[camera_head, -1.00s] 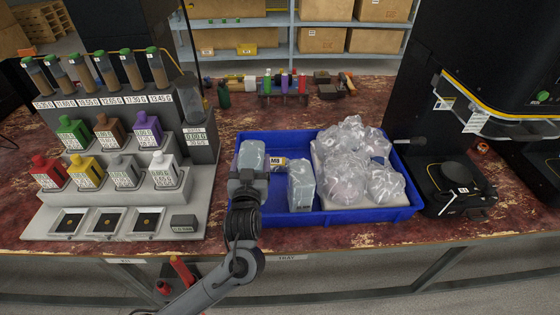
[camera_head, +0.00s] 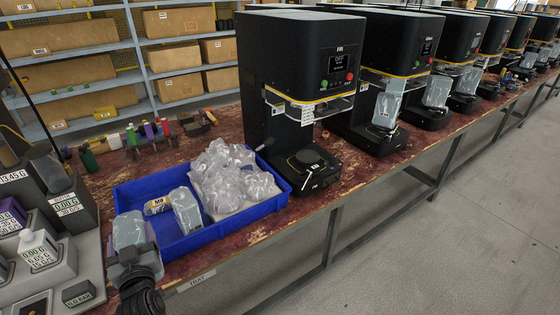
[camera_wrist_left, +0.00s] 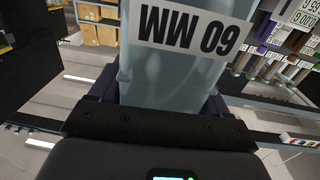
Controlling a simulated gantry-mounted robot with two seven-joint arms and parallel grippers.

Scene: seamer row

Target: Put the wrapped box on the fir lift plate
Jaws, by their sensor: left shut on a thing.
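My left gripper (camera_head: 134,256) is shut on a clear-wrapped, pale grey-blue box (camera_head: 128,230), held upright beside the blue tray's left end. In the left wrist view the wrapped box (camera_wrist_left: 175,65) stands between the fingers and bears a "60 MM" label, upside down in that view. The fir machine (camera_head: 305,50) is the nearest black seamer, marked "FIR" by its screen. Its round dark lift plate (camera_head: 308,157) sits low at its front and looks bare. My left gripper is well left of the plate, with the tray between. My right gripper is not in view.
The blue tray (camera_head: 235,226) holds another wrapped box (camera_head: 186,210), a small labelled item (camera_head: 157,205) and a heap of clear bags (camera_head: 228,178). More seamers recede right, several with wrapped boxes (camera_head: 387,108). Bottles and dispensers (camera_head: 40,248) crowd the left. The aisle floor is clear.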

